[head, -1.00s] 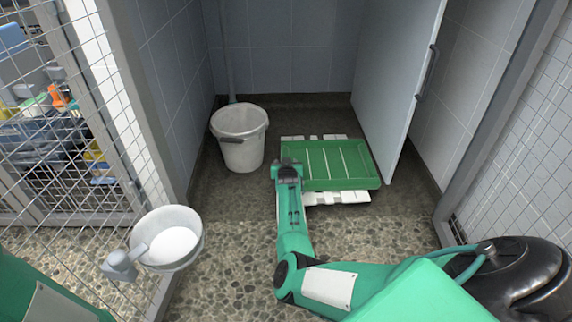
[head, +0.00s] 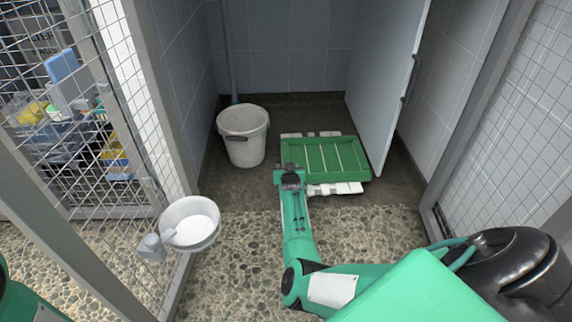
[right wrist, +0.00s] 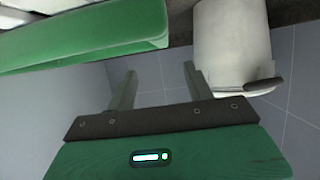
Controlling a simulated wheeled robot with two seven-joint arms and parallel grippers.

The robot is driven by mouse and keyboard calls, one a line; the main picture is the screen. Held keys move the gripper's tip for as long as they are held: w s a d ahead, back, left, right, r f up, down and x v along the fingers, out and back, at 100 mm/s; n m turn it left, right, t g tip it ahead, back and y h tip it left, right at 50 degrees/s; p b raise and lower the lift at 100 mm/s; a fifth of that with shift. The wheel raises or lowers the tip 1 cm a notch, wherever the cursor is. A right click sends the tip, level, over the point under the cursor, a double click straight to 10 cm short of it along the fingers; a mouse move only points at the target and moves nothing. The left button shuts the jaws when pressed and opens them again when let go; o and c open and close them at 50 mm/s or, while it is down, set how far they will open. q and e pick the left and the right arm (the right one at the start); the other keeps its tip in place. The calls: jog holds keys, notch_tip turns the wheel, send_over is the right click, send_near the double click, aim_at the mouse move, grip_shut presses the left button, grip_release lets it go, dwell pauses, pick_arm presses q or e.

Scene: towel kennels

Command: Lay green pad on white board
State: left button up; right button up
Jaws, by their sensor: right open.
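The green pad (head: 324,170), with a raised rim and pale lines across it, lies over the white slatted board (head: 335,188) on the kennel floor. White slats show behind it and along its front edge. My right gripper (head: 291,172) is at the pad's left front corner. In the right wrist view its two fingers (right wrist: 157,80) are apart with nothing between them, and the pad's green edge (right wrist: 90,45) shows beyond them. I cannot tell whether the gripper touches the pad. My left gripper is out of view.
A white bucket (head: 243,148) stands left of the board. A bowl (head: 190,224) hangs on the mesh at the left. A grey door panel (head: 385,85) stands close on the pad's right. Pebbled floor in front is clear beside my arm.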

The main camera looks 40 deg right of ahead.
jog(key=shift+s+a+r, duration=0.25)
jog(key=shift+s+a, duration=0.05)
jog(key=shift+s, duration=0.2)
